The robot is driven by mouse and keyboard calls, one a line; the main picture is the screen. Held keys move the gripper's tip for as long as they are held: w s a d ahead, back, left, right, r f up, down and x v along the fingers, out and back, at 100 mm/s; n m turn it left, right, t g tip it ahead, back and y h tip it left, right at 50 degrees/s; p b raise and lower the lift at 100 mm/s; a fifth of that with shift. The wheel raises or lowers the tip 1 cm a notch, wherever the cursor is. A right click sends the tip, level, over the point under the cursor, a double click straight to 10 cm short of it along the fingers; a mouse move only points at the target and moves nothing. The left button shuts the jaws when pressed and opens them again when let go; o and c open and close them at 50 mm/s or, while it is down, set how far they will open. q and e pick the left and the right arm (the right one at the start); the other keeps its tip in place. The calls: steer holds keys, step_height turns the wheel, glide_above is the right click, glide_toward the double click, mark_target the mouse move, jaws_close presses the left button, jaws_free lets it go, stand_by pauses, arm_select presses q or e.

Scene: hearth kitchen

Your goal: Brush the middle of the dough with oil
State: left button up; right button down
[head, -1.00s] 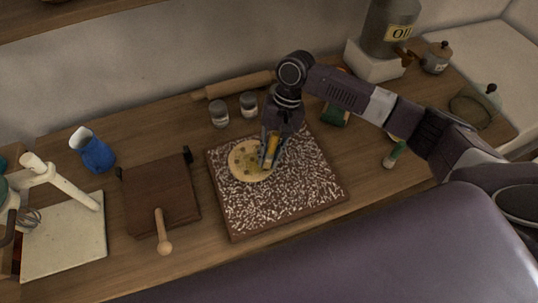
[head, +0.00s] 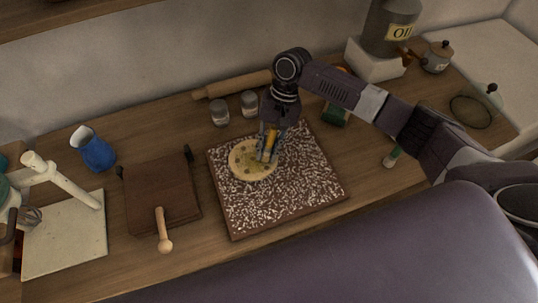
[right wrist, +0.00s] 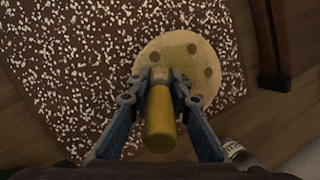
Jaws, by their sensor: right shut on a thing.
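The round, pale yellow dough (head: 244,161) with several brown spots lies on the speckled board (head: 290,197), near its back left part. It also shows in the right wrist view (right wrist: 222,66). My right gripper (head: 268,152) is above the right part of the dough and is shut on a brush with a yellow handle (right wrist: 160,118). The brush points down at the dough; its tip is hidden in the wrist view, and I cannot tell whether it touches. The oil can (head: 388,28), labelled OIL, stands on a white block at the back right. My left gripper is not in view.
A dark wooden press (head: 160,192) with a round handle stands left of the board. A rolling pin (head: 232,85) and two small jars (head: 219,112) are behind the board. A blue jug (head: 95,152) stands farther left.

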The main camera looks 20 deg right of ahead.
steer(key=shift+w, duration=0.65)
steer(key=shift+w+d+b, duration=0.15)
steer(key=shift+w+b, duration=0.3)
steer(key=shift+w, duration=1.4)
steer(key=shift+r+p, duration=0.1)
steer(key=shift+p, duration=0.6)
steer(key=shift+s+p, duration=0.5)
steer(key=shift+p, duration=0.4)
steer(key=s+p, duration=0.2)
steer(key=p, duration=0.1)
steer(key=shift+s, duration=0.1)
steer(key=shift+s+p, duration=0.35)
